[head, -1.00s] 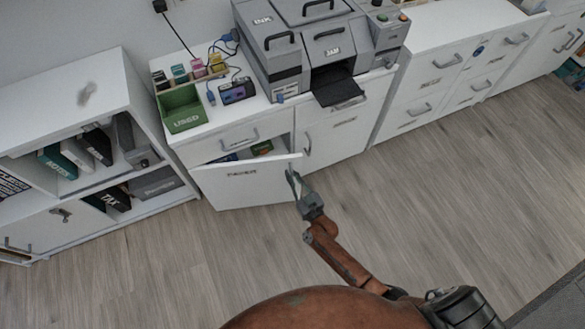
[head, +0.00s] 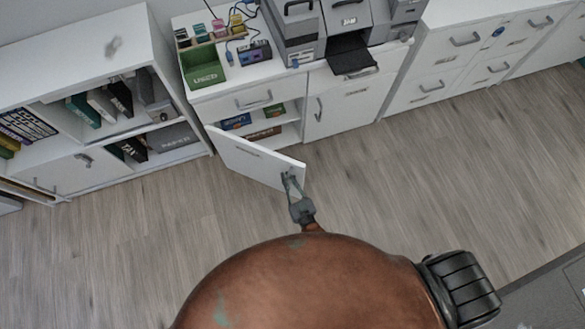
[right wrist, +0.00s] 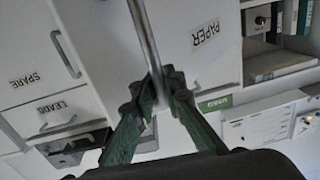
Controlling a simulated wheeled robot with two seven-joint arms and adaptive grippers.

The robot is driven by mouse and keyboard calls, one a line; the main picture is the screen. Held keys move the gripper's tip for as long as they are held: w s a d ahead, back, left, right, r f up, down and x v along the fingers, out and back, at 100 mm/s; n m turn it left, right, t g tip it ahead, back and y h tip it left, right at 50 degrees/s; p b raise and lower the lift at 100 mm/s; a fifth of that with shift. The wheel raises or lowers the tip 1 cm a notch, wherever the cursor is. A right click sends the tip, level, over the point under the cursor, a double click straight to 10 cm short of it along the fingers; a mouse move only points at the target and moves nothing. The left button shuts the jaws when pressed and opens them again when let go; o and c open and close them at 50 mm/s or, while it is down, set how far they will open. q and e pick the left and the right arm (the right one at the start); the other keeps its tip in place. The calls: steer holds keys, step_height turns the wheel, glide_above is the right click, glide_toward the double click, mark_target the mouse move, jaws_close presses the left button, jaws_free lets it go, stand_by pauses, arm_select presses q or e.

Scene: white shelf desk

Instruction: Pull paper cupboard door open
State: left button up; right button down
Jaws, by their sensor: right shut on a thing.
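The paper cupboard door (head: 250,160) is a white panel that stands swung out from the desk, hinged at its left side. Its PAPER label (right wrist: 206,33) shows in the right wrist view. My right gripper (head: 290,182) is at the door's free edge, shut on the metal bar handle (right wrist: 144,38). In the right wrist view the green-grey fingers (right wrist: 158,82) close around the bar. Inside the open cupboard (head: 258,128) are shelves with blue, green and brown packs. My left gripper is not in view.
A white shelf unit (head: 95,50) with binders stands left of the door. A green bin (head: 204,68) and the printer (head: 345,20) sit on the desk top. A closed door (head: 345,102) is right of the opening. The wooden floor (head: 420,170) is clear.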

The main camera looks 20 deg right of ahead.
steer(key=shift+s+f, duration=0.1)
steer(key=shift+s, duration=0.35)
steer(key=c, duration=2.1)
jaws_free()
steer(key=shift+o, duration=0.3)
steer(key=shift+a, duration=0.2)
steer(key=shift+w, duration=0.1)
